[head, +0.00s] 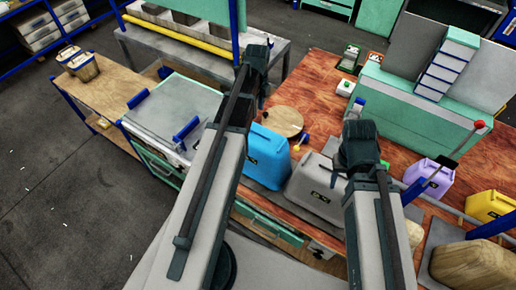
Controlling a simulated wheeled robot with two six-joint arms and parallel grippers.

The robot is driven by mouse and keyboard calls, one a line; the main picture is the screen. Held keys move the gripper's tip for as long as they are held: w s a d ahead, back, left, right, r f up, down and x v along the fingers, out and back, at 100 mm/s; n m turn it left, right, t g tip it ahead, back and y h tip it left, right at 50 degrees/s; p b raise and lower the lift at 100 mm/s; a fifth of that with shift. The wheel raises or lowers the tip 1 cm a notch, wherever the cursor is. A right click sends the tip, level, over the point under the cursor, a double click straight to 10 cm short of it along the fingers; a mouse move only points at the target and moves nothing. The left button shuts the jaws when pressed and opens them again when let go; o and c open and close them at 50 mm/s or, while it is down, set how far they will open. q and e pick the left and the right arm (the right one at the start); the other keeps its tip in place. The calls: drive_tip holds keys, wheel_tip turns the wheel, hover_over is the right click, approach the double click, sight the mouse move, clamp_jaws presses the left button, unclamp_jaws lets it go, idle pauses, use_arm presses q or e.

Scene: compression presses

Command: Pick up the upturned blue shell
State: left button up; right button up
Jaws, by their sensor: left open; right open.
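A bright blue canister-like body (267,155) stands at the front edge of the wooden bench, between my two arms. It is the only large blue body in the head view. I cannot tell whether it is the upturned shell, and my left arm covers part of its left side. My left arm passes to the left of it and ends in a dark joint near the top middle. My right arm ends in a dark joint to the right of it, past the grey canister. No gripper fingers show on either arm.
A grey canister (315,190) stands close to the right of the blue body. A purple one (430,180) and a yellow one (489,206) are further right. A round wooden disc (283,121) lies behind. A grey-topped green unit (172,112) with blue handles stands left.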

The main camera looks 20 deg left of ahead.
use_arm(q)
drive_tip(key=b, duration=0.7)
hover_over(258, 132)
drive_tip(key=f, duration=0.7)
drive_tip(key=shift+s+f, duration=0.2)
drive_tip(key=shift+f, duration=0.3)
wheel_tip(258, 132, down, 5)
drive_tip(key=b, duration=0.5)
drive_tip(key=shift+w+f+b, duration=0.15)
drive_tip(key=shift+b, duration=0.15)
clamp_jaws()
